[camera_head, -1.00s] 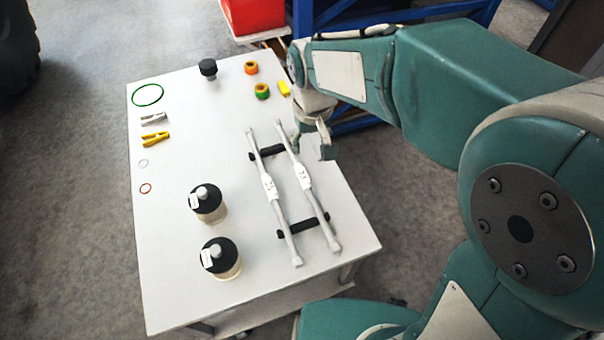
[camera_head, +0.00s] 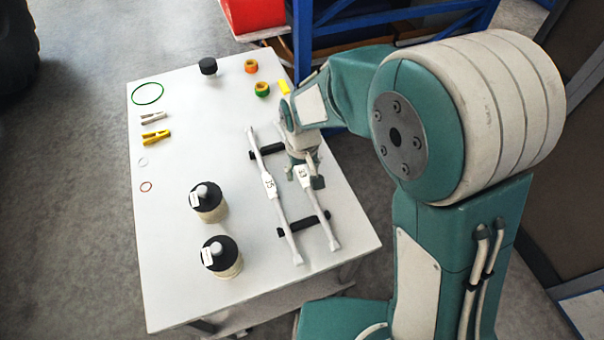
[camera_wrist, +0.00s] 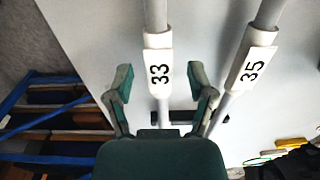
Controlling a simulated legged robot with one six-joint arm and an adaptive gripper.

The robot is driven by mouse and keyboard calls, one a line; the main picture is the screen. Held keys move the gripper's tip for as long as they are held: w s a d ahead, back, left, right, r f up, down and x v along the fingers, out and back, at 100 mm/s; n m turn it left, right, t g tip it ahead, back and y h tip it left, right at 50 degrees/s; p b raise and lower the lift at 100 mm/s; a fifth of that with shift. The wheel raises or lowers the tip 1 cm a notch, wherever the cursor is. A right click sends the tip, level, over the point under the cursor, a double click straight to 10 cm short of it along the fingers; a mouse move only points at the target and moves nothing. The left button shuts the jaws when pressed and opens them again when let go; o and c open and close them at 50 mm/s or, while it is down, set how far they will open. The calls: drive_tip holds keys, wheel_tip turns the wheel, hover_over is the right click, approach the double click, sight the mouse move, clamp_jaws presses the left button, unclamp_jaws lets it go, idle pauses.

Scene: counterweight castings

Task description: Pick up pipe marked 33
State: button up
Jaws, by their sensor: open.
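The pipe marked 33 (camera_wrist: 159,73) is a thin grey pipe with a white label sleeve. In the wrist view it runs between the two open fingers of my gripper (camera_wrist: 160,88), with nothing gripped. In the head view pipe 33 (camera_head: 322,217) lies on the right of two dark supports, its upper part hidden by my gripper (camera_head: 304,178). The pipe marked 35 (camera_head: 281,217) lies beside it on the left. In the wrist view pipe 35 (camera_wrist: 250,70) is to the right, outside the fingers.
A blue rack (camera_head: 400,22) stands behind the table.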

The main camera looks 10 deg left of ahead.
drive_tip(key=shift+f, duration=0.4)
clamp_jaws()
